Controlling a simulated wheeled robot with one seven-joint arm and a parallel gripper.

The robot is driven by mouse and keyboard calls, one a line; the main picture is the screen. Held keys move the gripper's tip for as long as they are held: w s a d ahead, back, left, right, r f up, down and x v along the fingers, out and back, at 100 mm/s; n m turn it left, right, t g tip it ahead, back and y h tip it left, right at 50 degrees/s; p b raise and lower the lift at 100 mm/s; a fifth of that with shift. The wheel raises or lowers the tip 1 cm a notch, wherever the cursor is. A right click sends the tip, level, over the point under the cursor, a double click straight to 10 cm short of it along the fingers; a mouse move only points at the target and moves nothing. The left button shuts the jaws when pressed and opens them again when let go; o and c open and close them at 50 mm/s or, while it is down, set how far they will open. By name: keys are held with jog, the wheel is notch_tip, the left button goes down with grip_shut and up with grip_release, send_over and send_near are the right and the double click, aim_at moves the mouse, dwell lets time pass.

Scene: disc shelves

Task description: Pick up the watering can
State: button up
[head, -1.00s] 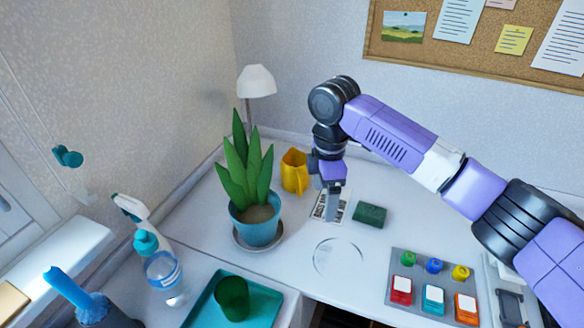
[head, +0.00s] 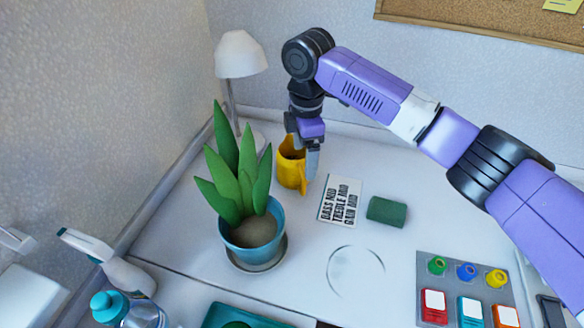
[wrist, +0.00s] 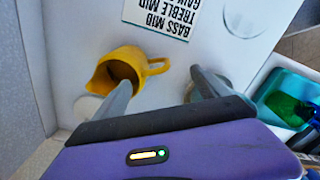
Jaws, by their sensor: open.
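The yellow watering can (head: 290,173) stands upright on the white table, between the potted plant and my arm in the head view. In the wrist view the can (wrist: 124,66) shows its open top, with its handle (wrist: 158,66) pointing right. My gripper (head: 312,165) points down at the can's right side. In the wrist view my gripper (wrist: 160,78) is open, and the handle appears between its two fingertips. I cannot tell whether the fingers touch it. Part of the can is hidden by the left finger there.
A potted plant (head: 253,238) stands close left of the can, with a white lamp (head: 240,55) behind. A printed card (head: 341,199) and a green block (head: 387,211) lie to the right. Colored blocks sit on a grey tray (head: 450,262). The table's middle is fairly clear.

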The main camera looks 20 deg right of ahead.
aim_at(302, 170)
jog(key=f+b, duration=0.1)
jog(key=f, duration=0.1)
jog(key=f+b, duration=0.4)
jog(key=shift+w, duration=0.4)
jog(key=shift+w+f+b, duration=0.1)
jog(key=shift+f+b, duration=0.4)
jog(key=shift+f, duration=3.45)
jog(key=shift+c, duration=0.3)
jog(key=shift+r, duration=0.1)
grip_shut()
